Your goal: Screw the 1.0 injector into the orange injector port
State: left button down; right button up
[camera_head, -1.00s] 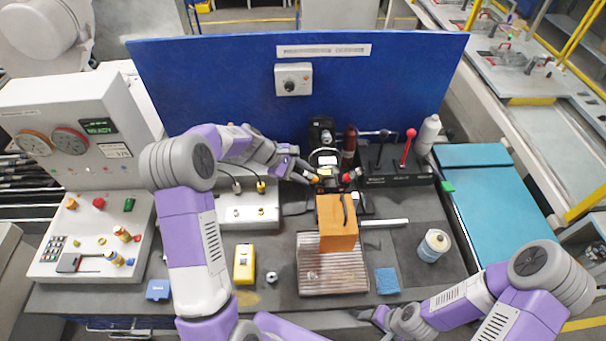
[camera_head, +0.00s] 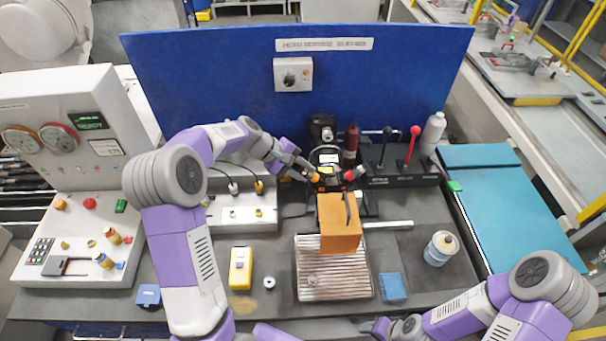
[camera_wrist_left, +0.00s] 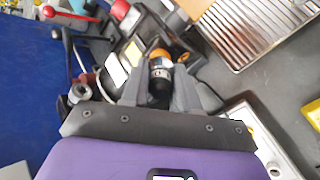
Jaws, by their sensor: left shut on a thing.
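My left gripper (camera_head: 302,170) is shut on a dark injector with a silvery band, shown in the left wrist view (camera_wrist_left: 160,84). The fingers lie on both sides of its black body. An orange ring (camera_wrist_left: 159,54), which looks like the orange injector port, is at the injector's far end; it shows as an orange spot in the head view (camera_head: 315,177). The injector is lined up with the orange part and seems to meet it, but I cannot tell how deep it sits. My right gripper (camera_head: 376,327) is low at the front edge, too small to read.
A red-tipped part (camera_head: 353,173) sits just right of the port. An orange block (camera_head: 339,224) with a dark handle stands in front, above a ribbed metal tray (camera_head: 333,285). Black and red levers (camera_head: 411,147) rise to the right. A blue panel (camera_head: 220,75) closes the back.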

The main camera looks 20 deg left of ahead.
pick_arm(q)
jog(key=shift+f+m+b, duration=0.15)
jog(key=shift+m+b, duration=2.35)
jog(key=shift+b, duration=0.25)
jog(key=shift+m+b, duration=0.55)
jog(key=shift+m, duration=0.15)
jog(key=shift+m+b, duration=0.7)
jog(key=shift+b, duration=0.15)
jog(key=m+b, duration=0.3)
jog(key=shift+m, duration=0.4)
jog(key=m+b, duration=0.3)
jog(key=shift+d+m, duration=0.1)
jog(key=shift+m, duration=0.3)
jog(key=shift+m+b, duration=1)
jog(key=shift+m, duration=0.5)
